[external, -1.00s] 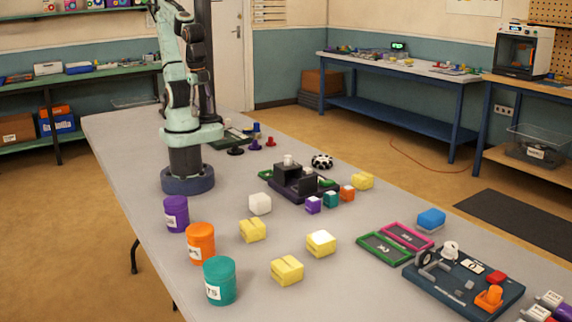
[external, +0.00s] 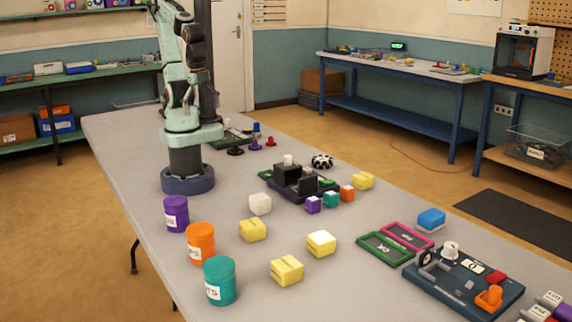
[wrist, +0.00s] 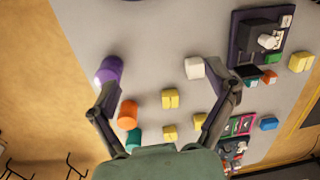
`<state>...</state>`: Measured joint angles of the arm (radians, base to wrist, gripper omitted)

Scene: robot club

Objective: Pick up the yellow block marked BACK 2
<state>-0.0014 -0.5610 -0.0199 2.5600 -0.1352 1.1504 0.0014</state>
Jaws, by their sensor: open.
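Several yellow blocks stand apart on the grey table; no BACK 2 marking is readable on any of them. In the external view one (external: 253,230) is nearest the cups, one (external: 287,270) is nearest the camera, one (external: 321,243) is right of these, and one (external: 363,181) is farther back. The wrist view shows the same blocks: (wrist: 170,98) in the middle, a lower one (wrist: 170,132), one beside it (wrist: 200,121), and one far right (wrist: 302,62). My gripper (wrist: 163,76) is open and empty, high above the table. Its fingers are not clearly visible externally.
Purple (external: 176,214), orange (external: 201,243) and teal (external: 219,280) cups line the left edge. A white block (external: 260,204), a dark device (external: 300,182) with small cubes, green and pink trays (external: 385,248) and a blue control board (external: 463,281) stand around the blocks.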

